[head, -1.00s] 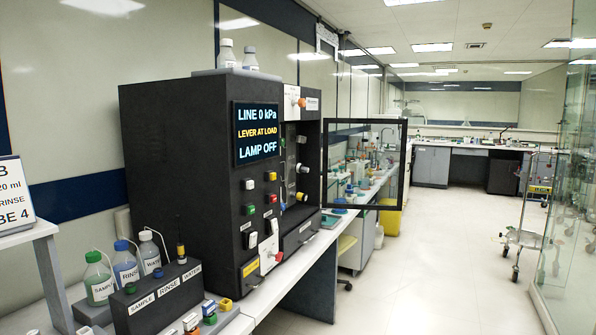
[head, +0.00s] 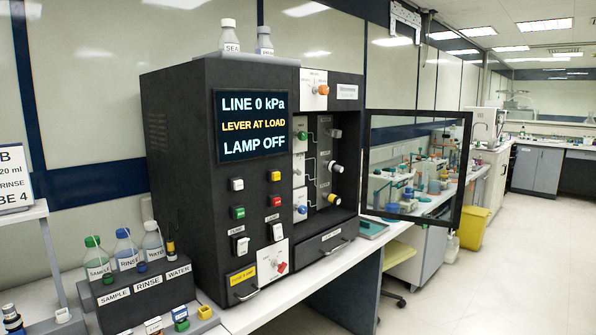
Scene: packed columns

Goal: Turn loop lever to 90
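A black analyser cabinet (head: 178,160) stands on the bench. Its screen (head: 252,127) reads "LINE 0 kPa", "LEVER AT LOAD" and "LAMP OFF". A white plate low on the front carries a small lever with a red end (head: 281,267), pointing down to the right. Another white plate at the top carries a knob with an orange end (head: 323,90), pointing right. The plates' small print is unreadable, so I cannot tell which is the loop lever. Neither gripper is in view.
The cabinet's glass door (head: 462,170) stands open to the right, over the bench. Labelled bottles (head: 125,250) stand in a dark rack at left. Bottles (head: 230,38) also stand on top of the cabinet. The floor (head: 500,270) at right is clear.

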